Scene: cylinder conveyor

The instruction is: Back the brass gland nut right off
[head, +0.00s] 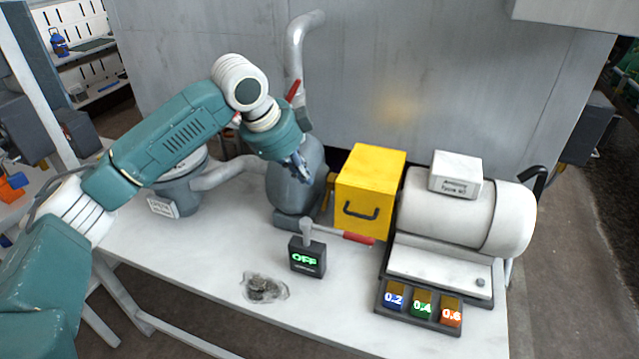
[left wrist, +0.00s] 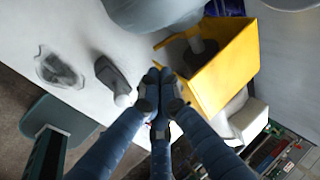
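My left gripper (head: 302,178) hangs from the left arm, in front of the rounded grey vessel (head: 290,195) and left of the yellow box. In the left wrist view its dark blue fingers (left wrist: 159,82) come together at the tips, with nothing visible between them. A narrow brass-coloured part (head: 329,190) shows between the grey vessel and the yellow box. I cannot tell whether it is the gland nut, and no nut shows clearly in the left wrist view. The fingers appear apart from the brass-coloured part. My right gripper is not in view.
A yellow box (head: 368,180) with a black handle stands beside a white drum machine (head: 465,215). A dark wet patch (head: 263,289) lies near the front edge. The white bench (head: 190,262) is clear at front left.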

